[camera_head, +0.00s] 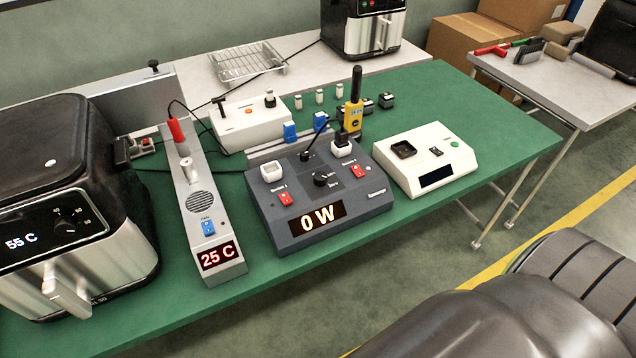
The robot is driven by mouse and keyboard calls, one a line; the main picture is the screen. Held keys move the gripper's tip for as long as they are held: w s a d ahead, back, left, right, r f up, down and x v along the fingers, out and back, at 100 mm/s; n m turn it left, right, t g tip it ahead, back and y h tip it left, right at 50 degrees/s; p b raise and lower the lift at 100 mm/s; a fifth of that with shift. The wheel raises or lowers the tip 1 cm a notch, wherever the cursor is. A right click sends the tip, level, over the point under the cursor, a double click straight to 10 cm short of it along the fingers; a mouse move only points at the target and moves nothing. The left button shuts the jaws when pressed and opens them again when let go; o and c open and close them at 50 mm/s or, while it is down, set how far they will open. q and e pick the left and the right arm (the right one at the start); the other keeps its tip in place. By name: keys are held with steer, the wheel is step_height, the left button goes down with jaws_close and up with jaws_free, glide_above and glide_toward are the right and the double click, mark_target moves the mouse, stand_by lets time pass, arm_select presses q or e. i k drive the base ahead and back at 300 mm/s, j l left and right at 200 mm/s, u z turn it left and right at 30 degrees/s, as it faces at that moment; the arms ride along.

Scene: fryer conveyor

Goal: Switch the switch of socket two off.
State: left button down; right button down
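A small label is printed by each switch, but the socket numbers are too small to read surely. A white socket (271,171) sits behind the left switch. The rocker positions cannot be told. Neither of my grippers is in view.
A grey instrument (214,250) reading "25 C" stands left of the box. An air fryer (126,244) reading "55 C" stands at far left. The bench's front right is clear.

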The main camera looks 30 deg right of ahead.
mark_target(356, 170)
steer(key=z, duration=1.25)
